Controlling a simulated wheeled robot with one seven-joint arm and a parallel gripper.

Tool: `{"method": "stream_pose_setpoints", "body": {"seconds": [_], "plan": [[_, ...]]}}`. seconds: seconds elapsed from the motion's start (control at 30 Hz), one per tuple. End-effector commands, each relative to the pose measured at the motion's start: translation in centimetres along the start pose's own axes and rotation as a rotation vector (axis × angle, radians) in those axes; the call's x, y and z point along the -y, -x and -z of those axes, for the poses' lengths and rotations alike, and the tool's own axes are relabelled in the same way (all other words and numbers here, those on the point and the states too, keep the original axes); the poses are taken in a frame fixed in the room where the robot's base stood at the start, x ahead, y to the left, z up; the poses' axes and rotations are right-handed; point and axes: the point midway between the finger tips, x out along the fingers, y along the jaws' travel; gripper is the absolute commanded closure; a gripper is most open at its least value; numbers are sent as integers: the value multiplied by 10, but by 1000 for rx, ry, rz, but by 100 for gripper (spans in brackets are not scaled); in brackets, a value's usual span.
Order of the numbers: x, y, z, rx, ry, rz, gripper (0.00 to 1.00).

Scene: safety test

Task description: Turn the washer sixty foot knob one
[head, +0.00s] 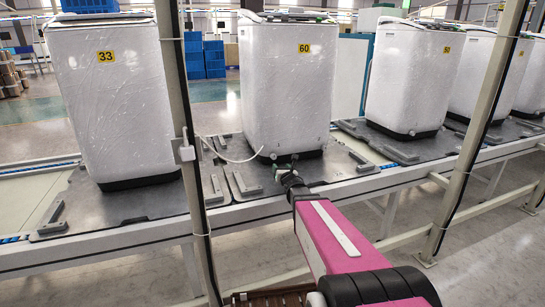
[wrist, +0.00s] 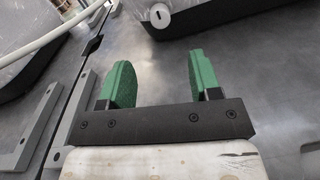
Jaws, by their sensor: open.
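The washer marked 60 (head: 285,95) is a white, film-wrapped box with a dark base, standing on a grey pallet plate on the line. A small round foot knob (wrist: 160,15) shows at its lower edge in the wrist view, between and beyond my fingertips. In the head view, small pale foot parts show at the washer's bottom edge, and I cannot tell which is knob one. My gripper (wrist: 160,72) has green fingers spread apart with nothing between them. In the head view my gripper (head: 280,168) is low in front of the washer, partly hidden by my arm.
A pale hose (head: 228,157) curves from the washer's base to the left. The washer marked 33 (head: 115,100) stands at left, and more washers (head: 412,75) stand at right. Upright posts (head: 172,70) (head: 485,100) stand in front of the line. Grey brackets (head: 240,185) lie on the plate.

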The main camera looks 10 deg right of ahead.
Motion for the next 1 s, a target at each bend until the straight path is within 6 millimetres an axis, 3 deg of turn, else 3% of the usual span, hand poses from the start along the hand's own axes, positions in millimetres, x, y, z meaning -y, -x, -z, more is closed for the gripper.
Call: {"method": "stream_pose_setpoints", "body": {"seconds": [0.27,0.73,1.0], "plan": [[0,-20,0,2,2,-1,42],[1,-97,0,1,1,0,42],[0,-108,0,1,1,0,42]]}}
